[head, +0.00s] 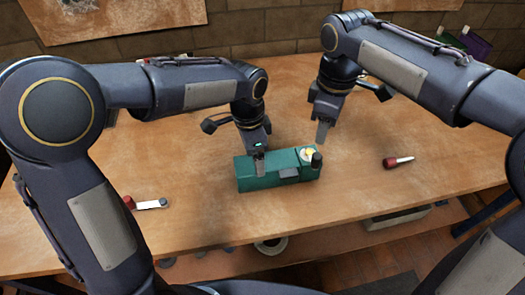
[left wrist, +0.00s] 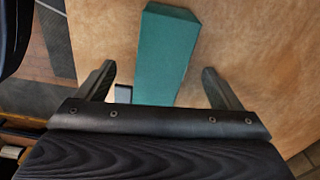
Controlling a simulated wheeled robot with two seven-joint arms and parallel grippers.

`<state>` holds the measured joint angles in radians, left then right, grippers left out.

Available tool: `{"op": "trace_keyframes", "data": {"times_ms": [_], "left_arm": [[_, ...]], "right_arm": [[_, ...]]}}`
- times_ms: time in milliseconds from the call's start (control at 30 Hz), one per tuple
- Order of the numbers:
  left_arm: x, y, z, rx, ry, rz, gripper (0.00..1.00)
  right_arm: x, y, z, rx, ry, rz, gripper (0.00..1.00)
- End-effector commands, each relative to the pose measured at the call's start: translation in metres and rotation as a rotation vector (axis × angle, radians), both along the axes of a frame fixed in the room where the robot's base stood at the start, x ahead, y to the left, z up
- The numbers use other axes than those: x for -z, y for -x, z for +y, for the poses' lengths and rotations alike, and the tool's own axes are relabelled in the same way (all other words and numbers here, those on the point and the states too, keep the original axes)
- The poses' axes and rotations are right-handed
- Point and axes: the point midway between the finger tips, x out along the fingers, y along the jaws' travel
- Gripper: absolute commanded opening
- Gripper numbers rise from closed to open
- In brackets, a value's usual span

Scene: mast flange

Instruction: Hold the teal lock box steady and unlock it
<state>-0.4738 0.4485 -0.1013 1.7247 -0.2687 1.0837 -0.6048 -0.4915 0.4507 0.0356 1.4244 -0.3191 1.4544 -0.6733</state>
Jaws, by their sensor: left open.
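The teal lock box (head: 250,182) lies on the wooden table in front of me. On its right end sit a pale round dial with a yellow centre (head: 307,154) and a black upright knob (head: 317,160). A grey plate (head: 289,173) is on its near side. My left gripper (head: 259,160) is open over the box's left part, one finger in front of its near side. In the left wrist view, the box (left wrist: 165,55) lies between the spread fingers of my left gripper (left wrist: 160,85), with gaps on both sides. My right gripper (head: 323,132) hangs behind the box's right end, apart from it.
A red-handled tool (head: 397,162) lies on the table to the right. A red and white item with a dark end (head: 149,204) lies at the left. Purple and green items (head: 472,42) stand at the back right. The table beside the box is clear.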

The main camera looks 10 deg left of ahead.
Motion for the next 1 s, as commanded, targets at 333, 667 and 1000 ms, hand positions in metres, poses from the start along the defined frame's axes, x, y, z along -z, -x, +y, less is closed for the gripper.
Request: {"op": "trace_keyframes", "data": {"times_ms": [333,667,1000], "left_arm": [[0.03,-0.012,-0.021,0.112,-0.057,0.014,0.87],[0.079,-0.011,-0.02,0.109,-0.056,0.014,0.87],[0.094,-0.012,-0.02,0.108,-0.055,0.011,0.87]], "right_arm": [[0.0,0.0,0.0,0.0,0.0,0.0,0.36],[0.0,0.0,0.0,0.0,0.0,0.0,0.36],[0.0,0.0,0.0,0.0,0.0,0.0,0.36]]}}
